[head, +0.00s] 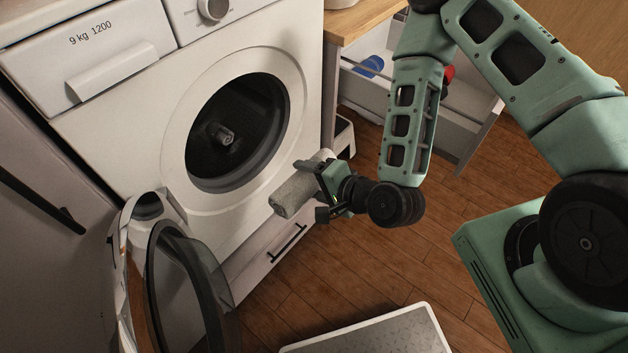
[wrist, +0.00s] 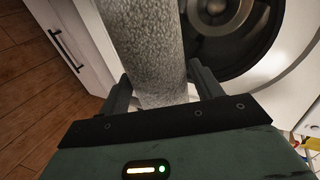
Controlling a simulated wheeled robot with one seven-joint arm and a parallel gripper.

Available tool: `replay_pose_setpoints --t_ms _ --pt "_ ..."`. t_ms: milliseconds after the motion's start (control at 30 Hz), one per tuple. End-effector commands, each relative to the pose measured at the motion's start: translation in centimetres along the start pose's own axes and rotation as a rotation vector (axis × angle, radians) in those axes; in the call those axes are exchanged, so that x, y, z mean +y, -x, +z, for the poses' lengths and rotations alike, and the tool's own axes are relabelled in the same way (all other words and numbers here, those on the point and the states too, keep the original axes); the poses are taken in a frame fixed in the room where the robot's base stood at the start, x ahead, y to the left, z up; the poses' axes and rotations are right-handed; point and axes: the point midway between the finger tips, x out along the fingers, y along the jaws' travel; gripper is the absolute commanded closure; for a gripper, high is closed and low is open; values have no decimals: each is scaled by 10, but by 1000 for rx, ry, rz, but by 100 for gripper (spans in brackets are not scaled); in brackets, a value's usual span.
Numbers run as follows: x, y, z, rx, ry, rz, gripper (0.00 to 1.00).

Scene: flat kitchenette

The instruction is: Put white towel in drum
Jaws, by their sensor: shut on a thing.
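A rolled white towel (head: 296,190), greyish in this light, is in my gripper (head: 312,190), which is shut around it. In the wrist view the towel (wrist: 146,50) stands between the two fingers of my gripper (wrist: 160,92). The drum (head: 238,130) of the white washing machine is open and dark, with a metal hub inside. My gripper and the towel are outside it, to the lower right of the opening in the head view. The drum opening also shows in the wrist view (wrist: 262,40), behind and right of the towel.
The washer's round door (head: 188,280) hangs open at the lower left. An open drawer (head: 412,120) with a blue item (head: 370,66) is right of the washer. A grey-topped, white-rimmed object (head: 385,335) is at the bottom. The wooden floor (head: 375,260) is otherwise clear there.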

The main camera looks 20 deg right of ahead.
Motion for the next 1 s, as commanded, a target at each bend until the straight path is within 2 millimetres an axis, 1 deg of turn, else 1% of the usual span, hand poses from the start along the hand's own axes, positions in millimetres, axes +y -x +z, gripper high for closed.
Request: replay_pose_setpoints --t_ms 67,267,467,500,533,1000 --pt "2 -9 -1 1 2 -4 60" --pt "-4 -27 0 0 2 -5 60" --pt "-15 -51 -1 1 3 -5 60" --pt "-22 -53 0 1 2 -3 60" --pt "-24 -56 0 1 2 -2 60" --pt "-47 -114 0 -1 1 -2 60"
